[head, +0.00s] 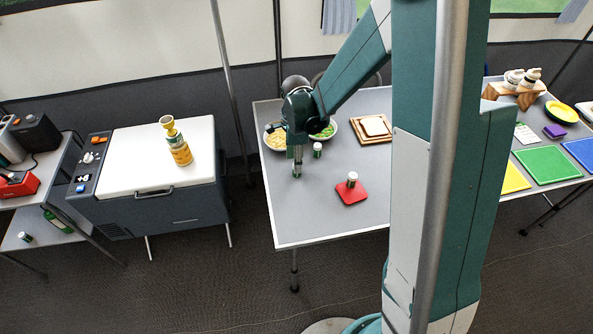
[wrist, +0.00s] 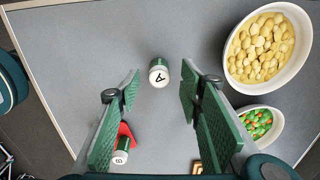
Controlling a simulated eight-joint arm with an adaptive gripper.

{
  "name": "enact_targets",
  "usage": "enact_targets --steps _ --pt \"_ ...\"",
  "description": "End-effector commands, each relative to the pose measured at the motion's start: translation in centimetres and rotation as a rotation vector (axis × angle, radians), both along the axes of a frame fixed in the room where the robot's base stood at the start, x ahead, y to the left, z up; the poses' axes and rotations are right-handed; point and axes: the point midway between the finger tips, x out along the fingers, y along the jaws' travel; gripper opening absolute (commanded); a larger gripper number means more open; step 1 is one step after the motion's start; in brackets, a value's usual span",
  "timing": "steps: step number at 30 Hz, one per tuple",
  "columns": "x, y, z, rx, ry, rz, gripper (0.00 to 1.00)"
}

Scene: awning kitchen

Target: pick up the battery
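A green and white battery (wrist: 159,72), its end marked "A", stands on the grey table between and beyond my fingertips in the wrist view. My gripper (wrist: 160,88) is open with nothing in it. In the head view my gripper (head: 297,158) points down over the front left of the table, right above what looks like that battery (head: 297,173).
A bowl of yellow food (wrist: 235,70) and a bowl of peas and carrots (wrist: 278,121) stand at the back left of the table. A wooden tray (head: 360,137) is farther right. A white-lidded cooler (head: 130,165) stands left of the table. The front left tabletop is clear.

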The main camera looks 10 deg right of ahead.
Motion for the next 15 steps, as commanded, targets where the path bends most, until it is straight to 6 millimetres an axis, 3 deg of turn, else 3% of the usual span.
enact_targets --steps 8,15 --pt "0.0 0.0 -0.1 0.000 0.000 0.000 0.37" --pt "-0.1 -0.1 -2.0 0.000 0.000 0.000 0.37"
